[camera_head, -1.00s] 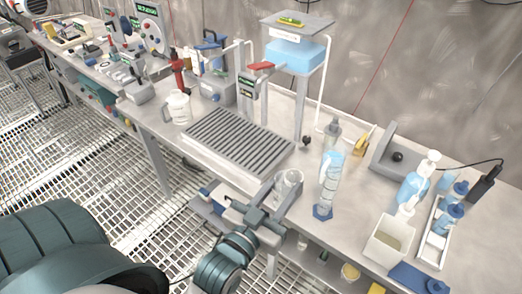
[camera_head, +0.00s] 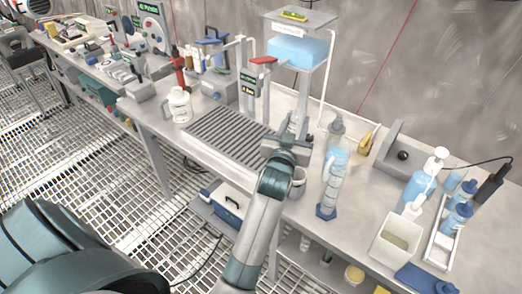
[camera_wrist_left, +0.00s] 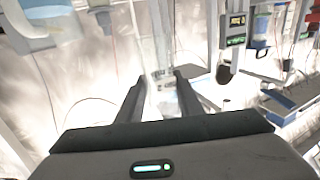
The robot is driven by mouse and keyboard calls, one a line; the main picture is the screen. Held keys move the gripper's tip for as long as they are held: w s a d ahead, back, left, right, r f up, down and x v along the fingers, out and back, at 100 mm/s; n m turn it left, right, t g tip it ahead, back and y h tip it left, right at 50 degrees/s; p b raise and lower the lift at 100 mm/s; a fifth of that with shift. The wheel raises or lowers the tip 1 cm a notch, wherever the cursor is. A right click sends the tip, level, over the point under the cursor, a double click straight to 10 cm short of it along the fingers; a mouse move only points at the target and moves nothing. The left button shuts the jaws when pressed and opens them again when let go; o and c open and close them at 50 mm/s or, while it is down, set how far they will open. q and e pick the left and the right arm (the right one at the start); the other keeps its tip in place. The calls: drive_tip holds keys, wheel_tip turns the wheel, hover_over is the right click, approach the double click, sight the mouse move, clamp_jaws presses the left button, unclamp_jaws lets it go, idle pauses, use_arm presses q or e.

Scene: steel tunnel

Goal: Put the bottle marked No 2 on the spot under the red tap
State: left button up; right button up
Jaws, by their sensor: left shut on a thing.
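My left gripper (camera_head: 284,150) is over the right end of the grated drip tray (camera_head: 205,143) in the head view. It is shut on a clear bottle (camera_head: 298,121), mostly hidden by the wrist. In the left wrist view a clear bottle (camera_wrist_left: 165,98) shows between the two fingers. No number on it can be read. The red tap (camera_head: 263,61) is above and to the left of the gripper, on a grey post with a small display. I cannot make out the spot under it. My right gripper is not in view.
A tall clear cylinder with a blue foot (camera_head: 327,211) stands right of my arm. A pale cup (camera_head: 298,182) is partly hidden by my wrist. A white jug (camera_head: 180,104) stands left of the tray. A white bin (camera_head: 396,240) and pump bottles fill the right side.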

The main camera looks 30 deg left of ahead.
sight(297, 115)
use_arm(q)
drive_tip(key=w, duration=0.1)
drive_tip(key=w+a, duration=0.1)
drive_tip(key=shift+w+r+n+y, duration=0.3)
drive_tip(key=shift+w+r, duration=0.05)
drive_tip(key=shift+r, duration=0.05)
drive_tip(key=shift+w+a+r, duration=0.1)
drive_tip(key=shift+w+a, duration=0.1)
drive_tip(key=shift+w, duration=0.05)
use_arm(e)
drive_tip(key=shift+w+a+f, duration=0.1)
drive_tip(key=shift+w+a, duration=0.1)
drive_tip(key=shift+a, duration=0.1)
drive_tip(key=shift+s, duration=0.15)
